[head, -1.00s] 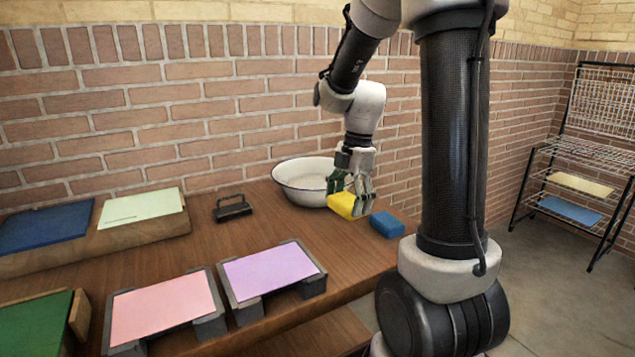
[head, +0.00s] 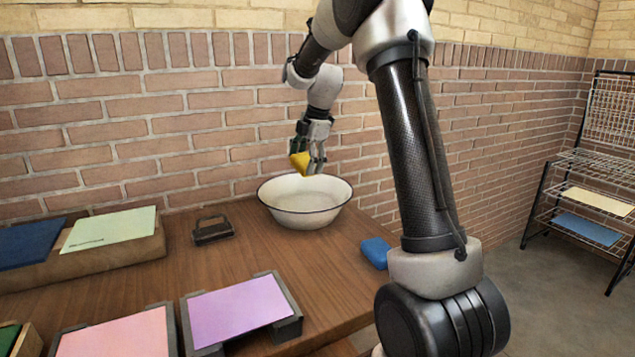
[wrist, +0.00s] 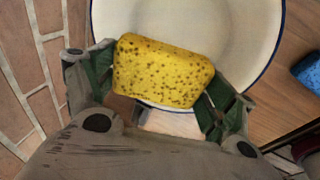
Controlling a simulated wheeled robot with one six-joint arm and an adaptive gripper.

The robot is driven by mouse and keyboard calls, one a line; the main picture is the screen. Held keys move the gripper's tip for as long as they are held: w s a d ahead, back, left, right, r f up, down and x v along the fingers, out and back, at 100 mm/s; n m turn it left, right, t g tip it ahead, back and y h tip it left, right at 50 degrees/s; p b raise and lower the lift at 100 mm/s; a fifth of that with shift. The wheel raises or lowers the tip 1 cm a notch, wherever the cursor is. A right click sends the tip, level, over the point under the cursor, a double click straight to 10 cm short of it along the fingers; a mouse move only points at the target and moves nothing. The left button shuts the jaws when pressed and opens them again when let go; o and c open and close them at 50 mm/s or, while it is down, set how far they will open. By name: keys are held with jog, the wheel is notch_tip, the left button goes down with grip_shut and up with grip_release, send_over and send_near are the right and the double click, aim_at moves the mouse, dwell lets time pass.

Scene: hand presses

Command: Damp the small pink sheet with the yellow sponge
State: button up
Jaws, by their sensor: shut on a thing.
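My gripper (head: 308,160) is shut on the yellow sponge (head: 299,161) and holds it in the air above the white basin (head: 285,213). In the wrist view the yellow sponge (wrist: 163,72) sits between both fingers, with the basin (wrist: 259,70) below it. The small pink sheet (head: 118,337) lies flat on a dark stand at the front left, cut by the lower picture edge. The gripper is well behind and to the right of this sheet. Whether the sponge is wet cannot be seen.
A blue sponge (head: 376,252) lies at the table's right edge. A lilac sheet (head: 238,309) lies on a stand beside the pink one. A black handled tool (head: 212,230) stands left of the basin. Pale green (head: 110,229) and blue sheets (head: 28,243) lie at the back left. A wire rack (head: 590,205) stands far right.

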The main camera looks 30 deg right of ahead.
jog(key=shift+w+d+r, duration=0.1)
jog(key=shift+w+r, duration=0.2)
jog(key=shift+w, duration=0.05)
jog(key=shift+s+t, duration=0.1)
jog(key=shift+t, duration=0.2)
jog(key=shift+f, duration=5.35)
jog(key=shift+r, duration=0.1)
jog(key=shift+r, duration=4.3)
jog(key=shift+r, duration=1.95)
